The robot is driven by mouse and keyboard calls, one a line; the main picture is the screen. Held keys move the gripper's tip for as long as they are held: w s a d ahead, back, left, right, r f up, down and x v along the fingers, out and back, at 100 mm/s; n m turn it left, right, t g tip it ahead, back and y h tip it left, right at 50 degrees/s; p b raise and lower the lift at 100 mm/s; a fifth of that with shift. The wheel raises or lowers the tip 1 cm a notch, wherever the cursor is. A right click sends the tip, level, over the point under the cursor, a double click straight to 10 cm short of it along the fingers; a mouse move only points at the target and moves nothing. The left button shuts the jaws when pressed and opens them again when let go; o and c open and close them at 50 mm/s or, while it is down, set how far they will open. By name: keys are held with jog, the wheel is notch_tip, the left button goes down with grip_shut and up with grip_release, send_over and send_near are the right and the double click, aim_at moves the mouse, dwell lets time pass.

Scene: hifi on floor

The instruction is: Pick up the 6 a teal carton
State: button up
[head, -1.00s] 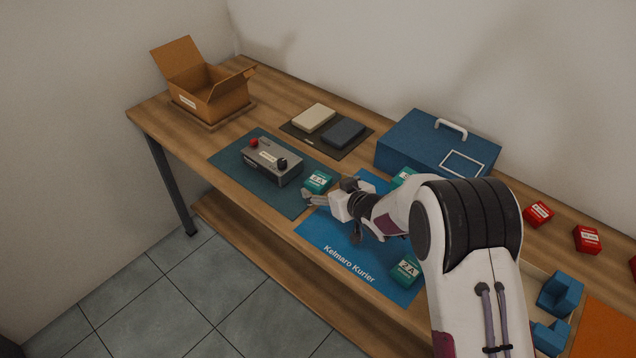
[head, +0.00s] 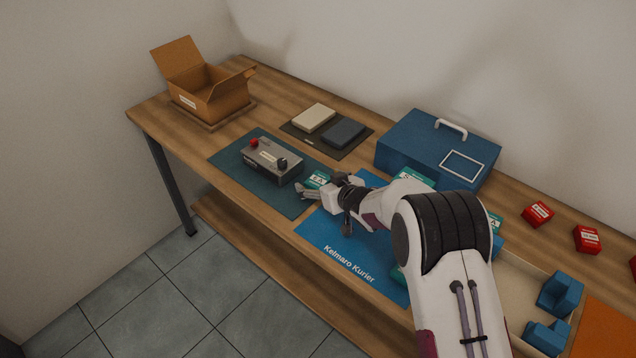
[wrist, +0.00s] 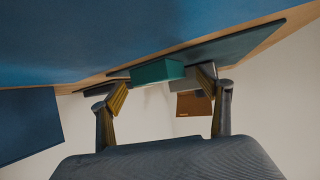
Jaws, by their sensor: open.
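A teal carton (head: 318,178) with a white label sits at the right edge of the dark teal mat, right of the grey box. Its label ends in "A"; I cannot read the number surely. My gripper (head: 318,190) is open and low at this carton, with its fingers near the carton's front and right side. In the wrist view the teal carton (wrist: 158,72) shows between and beyond the open fingers (wrist: 163,88). I cannot tell whether they touch it. Other teal cartons stand behind the arm (head: 415,178) and to its right (head: 495,222), partly hidden.
The grey box (head: 272,163) with red and black knobs is close left of the carton. A blue case (head: 410,145) stands behind the arm. An open cardboard box (head: 215,100) is at the far left. Red cartons (head: 538,213) lie at right.

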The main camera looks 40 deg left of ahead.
aim_at(320, 183)
jog(key=c, duration=1.1)
jog(key=shift+o, duration=0.2)
jog(key=shift+r, duration=0.15)
jog(key=shift+r, duration=4.9)
